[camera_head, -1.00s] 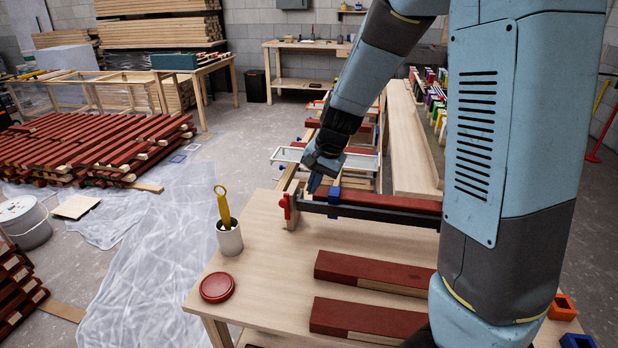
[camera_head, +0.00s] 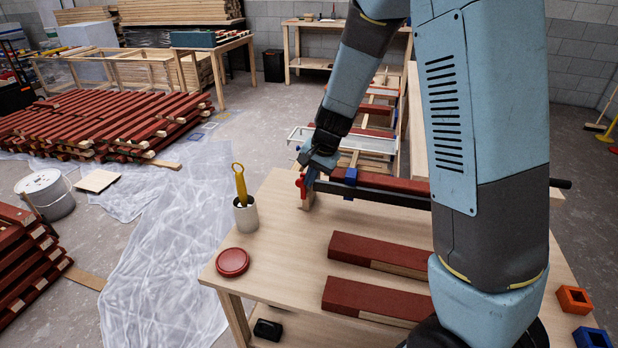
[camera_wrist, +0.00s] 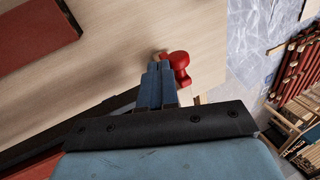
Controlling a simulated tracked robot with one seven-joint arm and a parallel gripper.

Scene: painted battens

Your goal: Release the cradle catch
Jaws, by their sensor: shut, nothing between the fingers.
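The cradle is a dark bar (camera_head: 390,197) along the far side of the workbench, with a red batten (camera_head: 405,185) lying along it. A red catch (camera_head: 300,184) is at its left end, by a wooden end block (camera_head: 307,201). In the wrist view the catch (camera_wrist: 180,66) is a rounded red knob. My gripper (camera_head: 309,180) is at this end, pointing down. Its blue fingers (camera_wrist: 160,64) are shut together and empty, close beside the knob's left side in the wrist view. I cannot tell whether they touch it.
On the workbench (camera_head: 283,240) lie two red-painted battens (camera_head: 375,252), (camera_head: 370,300), a red lid (camera_head: 232,262) and a cup (camera_head: 246,216) holding a yellow-handled tool. A blue clamp (camera_head: 350,177) sits on the bar.

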